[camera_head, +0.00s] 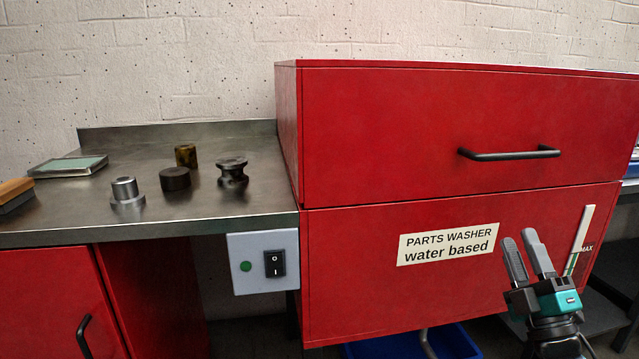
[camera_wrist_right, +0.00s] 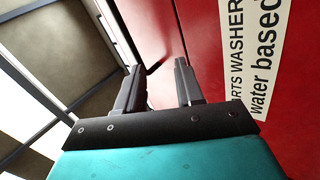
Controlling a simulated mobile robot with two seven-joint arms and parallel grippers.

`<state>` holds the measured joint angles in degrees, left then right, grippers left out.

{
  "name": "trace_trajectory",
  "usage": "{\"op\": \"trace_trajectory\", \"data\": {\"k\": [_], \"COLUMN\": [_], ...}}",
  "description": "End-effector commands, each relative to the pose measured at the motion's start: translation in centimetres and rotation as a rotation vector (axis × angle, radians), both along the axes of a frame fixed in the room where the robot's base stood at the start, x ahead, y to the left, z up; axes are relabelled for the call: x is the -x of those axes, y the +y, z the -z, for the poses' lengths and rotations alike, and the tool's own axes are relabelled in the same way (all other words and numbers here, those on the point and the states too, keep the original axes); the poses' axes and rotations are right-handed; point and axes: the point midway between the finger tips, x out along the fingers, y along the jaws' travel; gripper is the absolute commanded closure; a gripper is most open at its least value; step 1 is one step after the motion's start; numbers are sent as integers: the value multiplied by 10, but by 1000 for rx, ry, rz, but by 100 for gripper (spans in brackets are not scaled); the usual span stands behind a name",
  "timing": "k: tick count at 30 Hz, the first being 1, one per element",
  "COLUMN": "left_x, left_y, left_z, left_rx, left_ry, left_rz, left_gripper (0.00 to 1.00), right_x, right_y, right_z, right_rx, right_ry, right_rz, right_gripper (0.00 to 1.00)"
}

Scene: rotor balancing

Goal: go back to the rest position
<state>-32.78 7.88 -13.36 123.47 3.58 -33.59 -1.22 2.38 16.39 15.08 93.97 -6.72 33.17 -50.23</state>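My right gripper (camera_head: 519,238) is at the lower right of the head view, in front of the red parts washer (camera_head: 360,130). Its fingers point up and stand apart with nothing between them. The right wrist view also shows this gripper (camera_wrist_right: 158,68) open and empty, with the washer's red front behind it. I cannot tell the exact gap to the washer. My left gripper is not in view.
The washer has a black handle (camera_head: 510,154) and a shut lid. A switch box (camera_head: 263,262) is beside it. Metal parts, including a spool-shaped one (camera_head: 232,170), stand on the steel bench (camera_head: 225,205). A blue bin (camera_head: 455,343) is below.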

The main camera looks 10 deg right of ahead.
Motion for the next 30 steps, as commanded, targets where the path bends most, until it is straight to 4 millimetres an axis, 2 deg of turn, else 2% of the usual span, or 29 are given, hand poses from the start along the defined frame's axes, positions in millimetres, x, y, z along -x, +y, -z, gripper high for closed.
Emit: {"op": "trace_trajectory", "data": {"k": [1,5,6,9,12,16,19,21,24,30], "left_x": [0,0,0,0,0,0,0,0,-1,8], "left_y": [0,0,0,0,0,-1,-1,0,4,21], "left_z": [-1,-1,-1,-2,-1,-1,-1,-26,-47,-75], "left_rx": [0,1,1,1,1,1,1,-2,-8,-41], "left_ry": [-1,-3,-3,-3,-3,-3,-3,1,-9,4], "left_rz": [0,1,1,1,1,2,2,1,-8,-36], "left_gripper": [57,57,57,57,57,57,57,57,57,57], "right_x": [0,11,19,48,83,134,176,175,176,180], "right_y": [17,71,89,134,175,221,253,249,243,232], "right_z": [25,96,118,168,207,241,257,235,218,180], "right_rx": [-81,-367,-465,-705,-920,-1167,-1341,-1343,-1339,-1329], "right_ry": [97,399,497,728,930,1157,1314,1310,1302,1288], "right_rz": [-56,-200,-235,-299,-325,-318,-292,-280,-266,-238], "right_gripper": [63,63,63,63,63,63,63,63,63,63]}}
